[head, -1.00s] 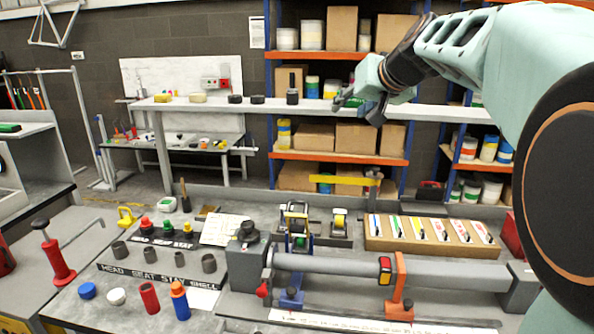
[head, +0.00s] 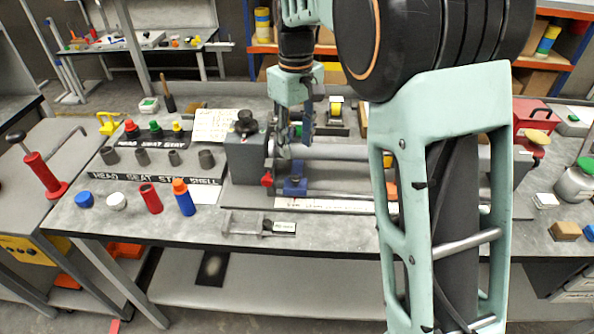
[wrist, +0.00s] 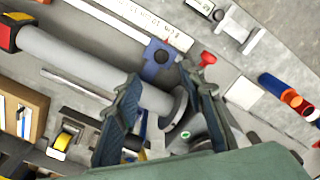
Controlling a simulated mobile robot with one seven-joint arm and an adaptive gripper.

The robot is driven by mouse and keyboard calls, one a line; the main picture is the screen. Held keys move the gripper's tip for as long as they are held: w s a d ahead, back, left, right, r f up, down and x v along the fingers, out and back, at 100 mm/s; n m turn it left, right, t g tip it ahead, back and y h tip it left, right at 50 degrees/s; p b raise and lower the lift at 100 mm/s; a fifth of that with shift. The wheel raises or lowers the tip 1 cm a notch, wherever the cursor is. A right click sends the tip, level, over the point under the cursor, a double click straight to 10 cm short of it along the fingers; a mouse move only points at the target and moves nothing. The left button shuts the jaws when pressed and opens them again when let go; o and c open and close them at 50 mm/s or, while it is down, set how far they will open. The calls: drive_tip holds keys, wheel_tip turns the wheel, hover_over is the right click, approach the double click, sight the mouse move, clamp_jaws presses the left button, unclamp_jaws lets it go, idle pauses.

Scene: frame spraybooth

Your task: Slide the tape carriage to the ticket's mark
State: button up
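A grey tube (wrist: 85,68) lies along the bench fixture; its left end part shows in the head view (head: 345,152). A blue block (head: 295,186), seemingly the foot of the tape carriage, sits at the front rail, also in the wrist view (wrist: 158,57). The carriage's upper part is hidden behind my gripper in the head view. My gripper (head: 296,132) points down over the tube's left end by the grey end block (head: 245,150). In the wrist view its fingers (wrist: 163,88) are wide apart, with the tube's end flange between them. A white sheet (head: 215,126), perhaps the ticket, lies behind; its writing is unreadable.
A white printed strip (wrist: 140,22) runs along the fixture's front. A red knob (head: 267,180) sticks out at the end block. A grey gauge-like piece (head: 258,224) lies near the bench edge.

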sight(296, 177)
wheel_tip(296, 177, down, 10)
drive_tip(key=shift+a, duration=0.15)
idle(0.3)
clamp_jaws()
